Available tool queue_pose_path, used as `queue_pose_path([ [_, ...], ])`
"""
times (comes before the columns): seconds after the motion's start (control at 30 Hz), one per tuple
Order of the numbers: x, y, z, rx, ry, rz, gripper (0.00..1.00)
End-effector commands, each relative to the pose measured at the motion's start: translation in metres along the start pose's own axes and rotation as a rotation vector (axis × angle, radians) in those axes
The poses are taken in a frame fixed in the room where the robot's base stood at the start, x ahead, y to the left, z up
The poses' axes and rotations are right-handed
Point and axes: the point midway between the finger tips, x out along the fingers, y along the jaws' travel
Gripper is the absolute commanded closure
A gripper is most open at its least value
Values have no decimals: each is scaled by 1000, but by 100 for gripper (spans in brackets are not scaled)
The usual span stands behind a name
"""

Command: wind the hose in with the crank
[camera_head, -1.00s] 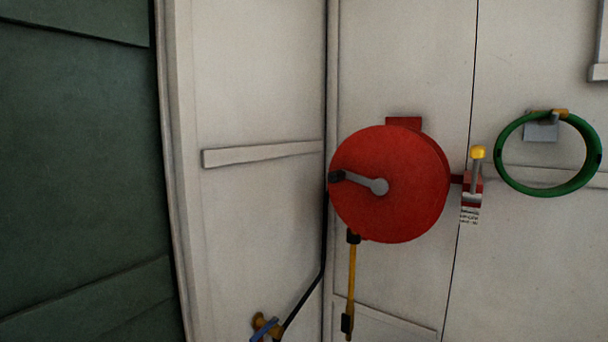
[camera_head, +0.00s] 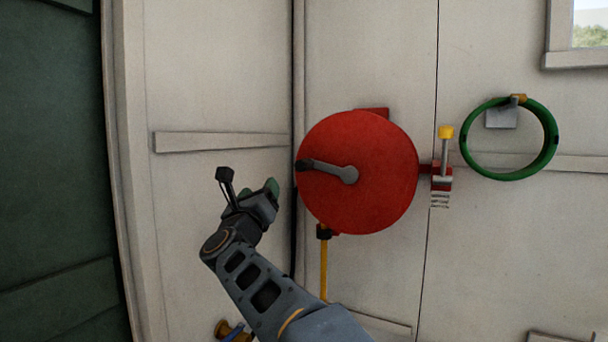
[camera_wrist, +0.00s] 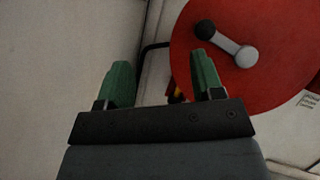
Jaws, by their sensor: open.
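The red hose reel (camera_head: 375,190) is mounted on the white wall. Its grey crank (camera_head: 330,169) runs from the hub to the left and ends in a black knob (camera_head: 304,165). In the wrist view the crank (camera_wrist: 225,43) and black knob (camera_wrist: 205,29) show at the upper right, beyond the right finger. The yellow hose (camera_head: 324,268) hangs below the reel, partly hidden by my arm. My gripper (camera_head: 262,190) is open and empty, left of and below the knob and apart from it. Its green fingers (camera_wrist: 160,82) are spread in the wrist view.
A yellow-topped lever (camera_head: 445,145) stands at the reel's right side. A green coiled hose (camera_head: 508,175) hangs farther right. A brass tap (camera_head: 231,331) is low on the left wall, by my arm. A dark green panel (camera_head: 48,170) fills the far left.

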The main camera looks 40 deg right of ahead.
Motion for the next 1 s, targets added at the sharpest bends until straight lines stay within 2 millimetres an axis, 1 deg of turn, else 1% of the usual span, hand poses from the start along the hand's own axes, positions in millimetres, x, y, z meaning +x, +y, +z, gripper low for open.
queue_pose_path([
  [0.03, 4, -6, -7, 84, 21, -70, 39],
  [0.1, 7, -15, -12, 187, 45, -157, 39],
  [0.2, 9, -25, -18, 286, 63, -244, 39],
  [0.3, 15, -32, -20, 336, 72, -292, 39],
  [0.37, 21, -36, -21, 348, 73, -306, 39],
  [0.47, 36, -42, -22, 352, 75, -312, 39],
  [0.8, 99, -60, -29, 349, 74, -307, 39],
  [1.0, 124, -67, -34, 349, 73, -306, 39],
])
